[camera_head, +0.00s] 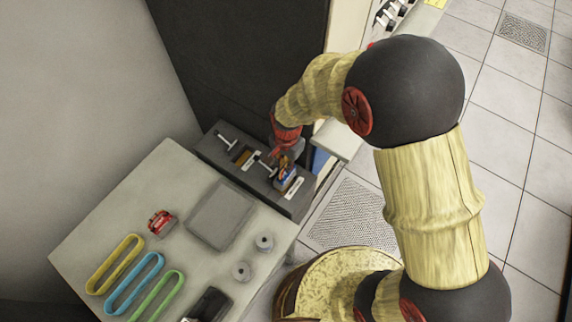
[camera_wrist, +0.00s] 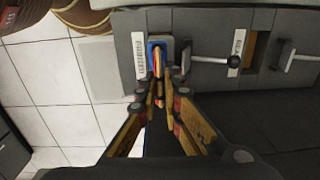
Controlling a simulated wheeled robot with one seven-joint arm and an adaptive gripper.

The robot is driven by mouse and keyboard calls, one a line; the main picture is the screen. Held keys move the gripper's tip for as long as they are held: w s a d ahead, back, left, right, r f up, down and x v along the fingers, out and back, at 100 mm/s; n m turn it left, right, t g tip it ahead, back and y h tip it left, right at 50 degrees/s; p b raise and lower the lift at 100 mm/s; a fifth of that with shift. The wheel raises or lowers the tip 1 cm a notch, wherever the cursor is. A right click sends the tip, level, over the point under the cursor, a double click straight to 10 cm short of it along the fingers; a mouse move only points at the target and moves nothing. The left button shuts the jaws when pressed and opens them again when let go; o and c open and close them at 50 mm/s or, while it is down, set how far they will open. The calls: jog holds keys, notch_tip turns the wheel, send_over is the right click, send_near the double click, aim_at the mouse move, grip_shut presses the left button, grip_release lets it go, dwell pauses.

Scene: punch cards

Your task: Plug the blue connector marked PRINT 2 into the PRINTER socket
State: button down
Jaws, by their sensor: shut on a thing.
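The blue connector (camera_head: 288,181) is at the right end of the dark socket panel (camera_head: 210,150). In the wrist view the connector (camera_wrist: 151,45) is a blue frame with an orange part, beside a white label (camera_wrist: 139,54) whose print is too small to read for certain. My gripper (camera_head: 285,165) comes down from above. Its fingertips (camera_wrist: 161,80) are closed together on the connector. The connector covers the place under it, so I cannot tell how deep it sits. The PRINT 2 mark cannot be read.
An orange-brown open socket (camera_wrist: 259,48) and another lever (camera_wrist: 290,57) lie farther right. The pale table (camera_head: 120,215) holds yellow, blue and green loops, a red item (camera_head: 161,222) and a grey pad (camera_head: 221,215).

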jog(key=shift+w+a+f+b, duration=0.1)
jog(key=shift+f+b, duration=1.15)
jog(key=shift+f, duration=1.05)
dwell(2.0)
jog(key=c, duration=1.9)
grip_release()
notch_tip(320, 180, up, 12)
